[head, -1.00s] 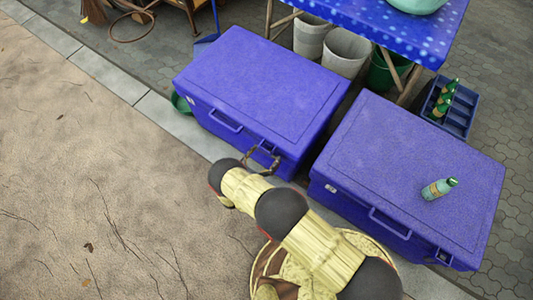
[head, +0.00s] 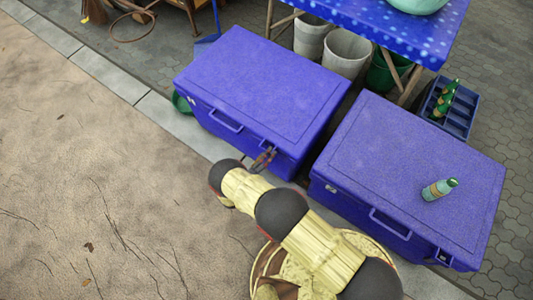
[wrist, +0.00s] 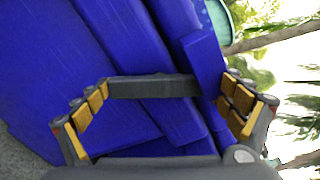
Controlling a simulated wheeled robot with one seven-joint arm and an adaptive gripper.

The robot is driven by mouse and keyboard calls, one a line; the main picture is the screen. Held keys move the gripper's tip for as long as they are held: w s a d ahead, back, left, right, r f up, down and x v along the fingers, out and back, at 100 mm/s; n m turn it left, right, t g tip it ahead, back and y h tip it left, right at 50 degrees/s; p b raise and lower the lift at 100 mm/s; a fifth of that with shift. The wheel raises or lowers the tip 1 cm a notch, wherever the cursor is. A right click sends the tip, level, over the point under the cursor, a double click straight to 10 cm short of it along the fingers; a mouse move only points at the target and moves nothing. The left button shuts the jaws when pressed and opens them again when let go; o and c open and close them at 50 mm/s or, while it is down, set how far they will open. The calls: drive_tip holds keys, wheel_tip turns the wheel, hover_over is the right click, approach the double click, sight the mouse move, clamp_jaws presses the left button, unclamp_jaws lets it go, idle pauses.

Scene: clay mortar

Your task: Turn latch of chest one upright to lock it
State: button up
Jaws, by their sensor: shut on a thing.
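The blue chest (head: 255,95) on the left has its lid down, and my gripper (head: 264,158) is at the right end of its front face. The wrist view shows this blue chest face (wrist: 130,40) close up. A dark grey latch bar (wrist: 152,87) runs level across that picture, over the ridges of the chest. My gripper (wrist: 164,90) has its yellow-padded fingers at the two ends of the bar and is shut on it. In the head view the latch is too small and too covered by the gripper to read its angle.
A second blue chest (head: 400,165) stands close on the right, with a bottle (head: 439,188) on its lid. Behind are a blue table (head: 375,25), buckets (head: 345,52) and a crate of bottles (head: 460,112). Open sandy ground (head: 90,170) lies at the left.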

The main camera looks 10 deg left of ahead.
drive_tip(key=n, duration=0.4)
drive_tip(key=shift+f+n, duration=0.1)
drive_tip(key=shift+n, duration=0.6)
drive_tip(key=o, duration=0.8)
drive_tip(key=shift+o, duration=0.2)
drive_tip(key=shift+s+a, duration=0.1)
drive_tip(key=v, duration=1.1)
drive_tip(key=shift+s, duration=0.4)
drive_tip(key=shift+a, duration=0.1)
